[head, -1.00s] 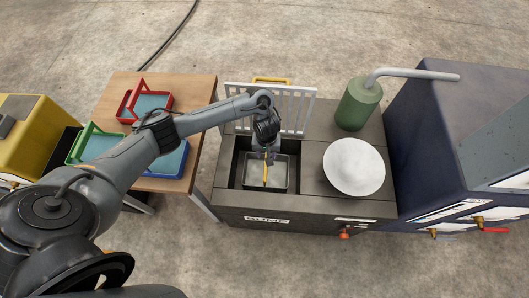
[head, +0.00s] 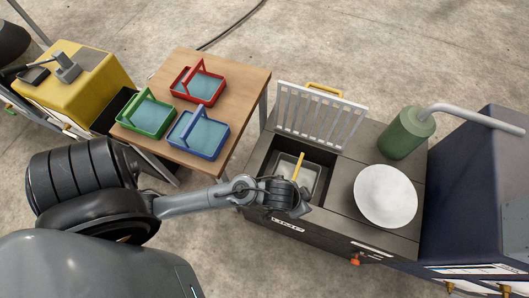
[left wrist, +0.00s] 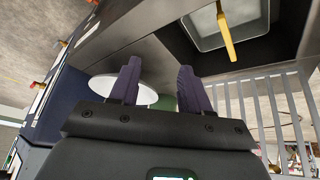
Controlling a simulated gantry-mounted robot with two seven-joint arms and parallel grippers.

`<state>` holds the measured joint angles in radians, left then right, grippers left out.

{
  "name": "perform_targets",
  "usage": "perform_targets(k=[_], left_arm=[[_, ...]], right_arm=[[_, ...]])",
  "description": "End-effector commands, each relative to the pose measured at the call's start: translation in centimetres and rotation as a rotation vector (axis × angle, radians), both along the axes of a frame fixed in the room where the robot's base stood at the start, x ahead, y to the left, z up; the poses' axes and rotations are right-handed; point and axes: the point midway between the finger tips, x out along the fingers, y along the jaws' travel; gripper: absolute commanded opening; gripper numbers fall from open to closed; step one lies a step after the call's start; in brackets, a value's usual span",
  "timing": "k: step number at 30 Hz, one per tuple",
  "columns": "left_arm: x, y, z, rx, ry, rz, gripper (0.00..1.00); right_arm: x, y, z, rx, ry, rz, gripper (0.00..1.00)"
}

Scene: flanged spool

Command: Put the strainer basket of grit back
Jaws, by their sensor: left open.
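A grey strainer basket (head: 309,179) with a yellow upright handle (head: 299,166) sits down in the open well of the dark sump box (head: 336,222). Whether grit lies in it I cannot tell. The basket's rim (left wrist: 205,40) and its yellow handle (left wrist: 226,36) also show at the top of the left wrist view. My left gripper (left wrist: 160,84) is open, with nothing between its fingers, and apart from the handle. In the head view it is at the well's front edge, its fingers mostly hidden by the wrist. My right gripper is out of view.
A white slatted grate (head: 320,116) stands upright behind the well. Red (head: 199,84), green (head: 148,114) and blue (head: 198,135) trays stand on the wooden table (head: 236,75).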

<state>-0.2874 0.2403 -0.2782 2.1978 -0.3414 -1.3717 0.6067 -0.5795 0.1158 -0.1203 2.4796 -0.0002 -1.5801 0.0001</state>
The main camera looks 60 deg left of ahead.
Motion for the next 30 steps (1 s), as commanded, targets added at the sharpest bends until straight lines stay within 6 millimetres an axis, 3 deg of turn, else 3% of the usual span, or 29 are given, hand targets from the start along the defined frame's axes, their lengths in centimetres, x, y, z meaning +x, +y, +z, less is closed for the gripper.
perform_targets(k=[3, 10, 24, 30], left_arm=[[-3.9, 2.8, 1.5, 0.044, 0.055, -0.003, 0.47], [-8.4, 6.2, 3.1, 0.088, 0.134, -0.028, 0.47], [-9.3, 6.8, 3.6, 0.096, 0.15, -0.04, 0.47], [-9.3, 6.8, 5.3, 0.097, 0.15, -0.041, 0.47]], right_arm=[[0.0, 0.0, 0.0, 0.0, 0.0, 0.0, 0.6], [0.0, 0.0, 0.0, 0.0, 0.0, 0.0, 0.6], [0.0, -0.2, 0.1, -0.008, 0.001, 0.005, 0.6], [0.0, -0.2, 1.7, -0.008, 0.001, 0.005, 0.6]])
